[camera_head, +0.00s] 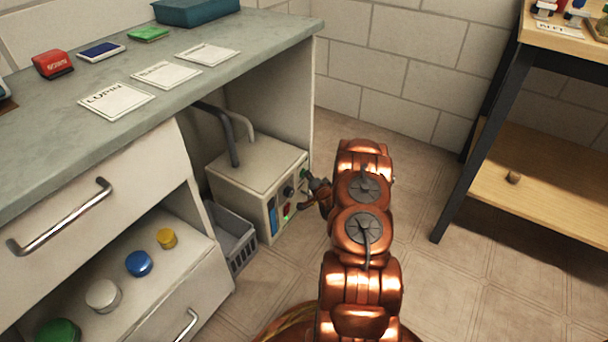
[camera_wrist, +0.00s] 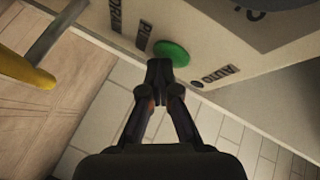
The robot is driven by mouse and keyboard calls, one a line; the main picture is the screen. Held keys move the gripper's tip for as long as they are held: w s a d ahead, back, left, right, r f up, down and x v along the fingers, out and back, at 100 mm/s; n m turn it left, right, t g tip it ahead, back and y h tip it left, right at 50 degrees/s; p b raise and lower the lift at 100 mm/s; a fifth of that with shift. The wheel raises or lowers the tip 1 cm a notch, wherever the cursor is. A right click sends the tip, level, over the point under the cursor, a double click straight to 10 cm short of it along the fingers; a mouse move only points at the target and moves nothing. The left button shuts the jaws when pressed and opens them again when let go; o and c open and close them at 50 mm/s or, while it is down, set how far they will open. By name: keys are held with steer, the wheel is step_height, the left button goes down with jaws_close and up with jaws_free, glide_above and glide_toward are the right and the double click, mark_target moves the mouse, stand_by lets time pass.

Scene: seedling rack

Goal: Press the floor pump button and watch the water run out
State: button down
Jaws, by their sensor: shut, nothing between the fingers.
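The pump box (camera_head: 238,168) is a pale box on the floor under the bench, with hoses at its top. Its front panel has a dark knob, a small blue gauge strip (camera_head: 272,215) and small red and green lights. In the wrist view a round green button (camera_wrist: 172,52) sits on the pale panel, with partly readable lettering around it. My gripper (camera_wrist: 160,72) is shut and empty, its fingertips at the button's lower edge in the picture. I cannot tell whether they touch it. In the head view my gripper (camera_head: 312,192) is at the panel's right side.
A grey basket (camera_head: 232,240) stands beside the pump box. The bench (camera_head: 120,65) overhangs the box, with an open drawer of coloured lids at left. A wooden shelf unit (camera_head: 540,185) stands at right. Tiled floor between is clear.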

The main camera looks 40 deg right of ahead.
steer(key=shift+s+d+p, duration=0.2)
steer(key=shift+s+p, duration=0.15)
steer(key=shift+s, duration=0.4)
steer(key=shift+s+d+p, duration=0.25)
steer(key=shift+s+p, duration=0.05)
steer(key=shift+s, duration=0.5)
steer(key=shift+s+d+p, duration=0.2)
steer(key=shift+s+p, duration=0.1)
steer(key=shift+s, duration=0.5)
steer(key=shift+s+d+p, duration=0.25)
steer(key=shift+s+p, duration=0.05)
steer(key=shift+s, duration=0.5)
